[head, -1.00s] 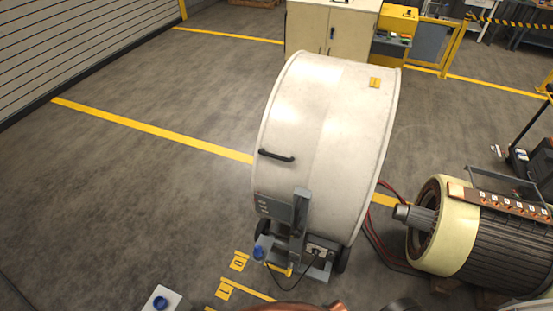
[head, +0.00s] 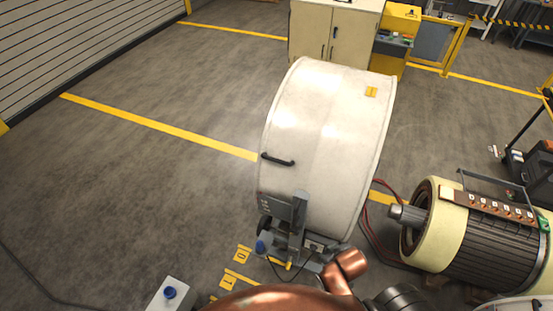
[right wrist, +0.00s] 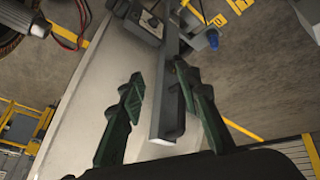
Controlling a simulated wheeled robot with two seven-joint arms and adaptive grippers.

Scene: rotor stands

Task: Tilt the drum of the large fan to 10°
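The large fan's white drum (head: 325,145) stands in the middle of the head view, on a low wheeled stand, and looks tilted. It has a black handle (head: 277,159) and a small yellow label (head: 370,91). A grey upright post (head: 299,215) with a grey panel (head: 273,206) is at its lower front. In the right wrist view my right gripper (right wrist: 158,73) is open, its dark green fingers either side of a grey bar (right wrist: 168,95) beside the drum (right wrist: 82,110). The right finger is close to the bar; I cannot tell if it touches. My left gripper is not in view.
A motor (head: 470,235) with a cream end ring lies right of the fan, with red cables between. Yellow floor marks (head: 240,254) lie at the stand's front left. A cabinet (head: 335,30) stands behind. Floor left is clear.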

